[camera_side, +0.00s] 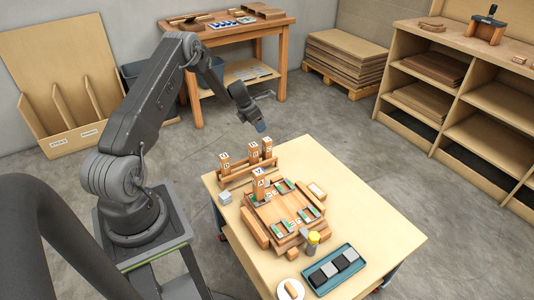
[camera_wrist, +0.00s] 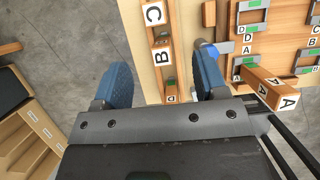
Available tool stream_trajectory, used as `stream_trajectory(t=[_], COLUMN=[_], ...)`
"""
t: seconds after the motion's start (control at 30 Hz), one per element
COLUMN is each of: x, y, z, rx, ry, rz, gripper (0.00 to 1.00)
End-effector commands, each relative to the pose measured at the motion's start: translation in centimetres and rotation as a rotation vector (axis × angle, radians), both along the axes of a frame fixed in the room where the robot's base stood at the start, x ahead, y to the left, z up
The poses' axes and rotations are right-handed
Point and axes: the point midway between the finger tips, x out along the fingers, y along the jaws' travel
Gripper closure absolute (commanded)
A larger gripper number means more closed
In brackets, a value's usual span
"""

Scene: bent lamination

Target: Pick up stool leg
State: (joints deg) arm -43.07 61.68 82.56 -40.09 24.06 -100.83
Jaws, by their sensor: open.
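Three wooden stool legs with letter labels stand upright in a wooden rack (camera_side: 236,180) at the table's back: a left one (camera_side: 225,161), a middle one (camera_side: 254,153) and a right one (camera_side: 267,148). A leg marked A (camera_side: 259,186) stands in a corner of the square wooden stool seat fixture (camera_side: 288,208); it also shows in the wrist view (camera_wrist: 272,90). My gripper (camera_side: 261,127) is above the rack, apart from the legs. In the wrist view its blue fingers (camera_wrist: 162,75) are spread, with the rack labels C and B and a leg end below between them. The gripper is empty.
The table's right part is clear. A workbench (camera_side: 225,36) stands behind.

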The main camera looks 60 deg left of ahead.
Motion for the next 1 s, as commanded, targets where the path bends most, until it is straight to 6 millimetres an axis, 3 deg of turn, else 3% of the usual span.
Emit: stream_trajectory(t=[0.43,1.0], x=[2.5,4.5], y=[0.2,0.8], z=[-6.9,-10.9], rx=[-0.006,-0.005], ry=[0.002,0.001], rz=[0.015,0.014], gripper=[0.34,0.34])
